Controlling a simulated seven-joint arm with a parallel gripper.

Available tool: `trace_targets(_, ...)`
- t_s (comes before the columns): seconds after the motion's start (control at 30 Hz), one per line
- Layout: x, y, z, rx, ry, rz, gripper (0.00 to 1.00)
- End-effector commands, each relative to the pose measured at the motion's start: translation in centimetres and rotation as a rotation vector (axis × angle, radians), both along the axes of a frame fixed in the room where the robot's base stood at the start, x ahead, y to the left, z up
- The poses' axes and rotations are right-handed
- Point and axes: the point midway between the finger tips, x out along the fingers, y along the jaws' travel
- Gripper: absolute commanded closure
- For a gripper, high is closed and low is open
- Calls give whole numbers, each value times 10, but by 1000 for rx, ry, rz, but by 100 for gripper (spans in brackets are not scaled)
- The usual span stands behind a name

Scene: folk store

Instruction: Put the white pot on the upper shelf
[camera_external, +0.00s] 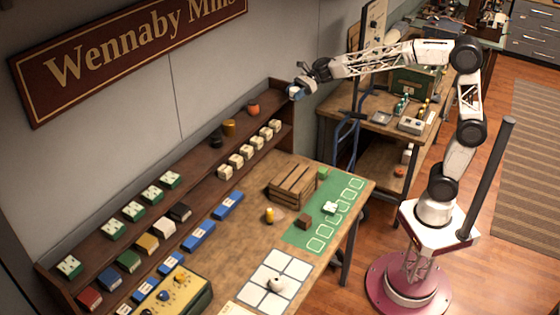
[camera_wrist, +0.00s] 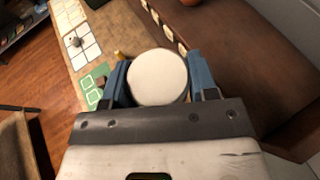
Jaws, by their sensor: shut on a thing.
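The white pot (camera_wrist: 158,77) sits between the two blue fingers of my gripper (camera_wrist: 160,88) in the wrist view, seen from above as a pale round shape. In the external view my gripper (camera_external: 297,91) is shut on it, raised in the air near the right end of the shelf unit. The upper shelf (camera_external: 194,160) runs along the wall.
Several green-and-white boxes (camera_external: 112,229) stand on the left part of the upper shelf. Cream blocks (camera_external: 246,152) line the level below. A wooden crate (camera_external: 293,184) and a green mat (camera_external: 300,236) are on the table. The upper shelf has bare room right of the orange pot.

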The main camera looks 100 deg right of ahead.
Motion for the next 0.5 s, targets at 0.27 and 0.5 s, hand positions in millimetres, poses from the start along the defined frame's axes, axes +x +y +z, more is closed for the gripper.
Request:
trace_targets(0.27,32,-16,-3,0,0,-1,73)
trace_targets(0.5,59,-29,-6,0,0,-1,73)
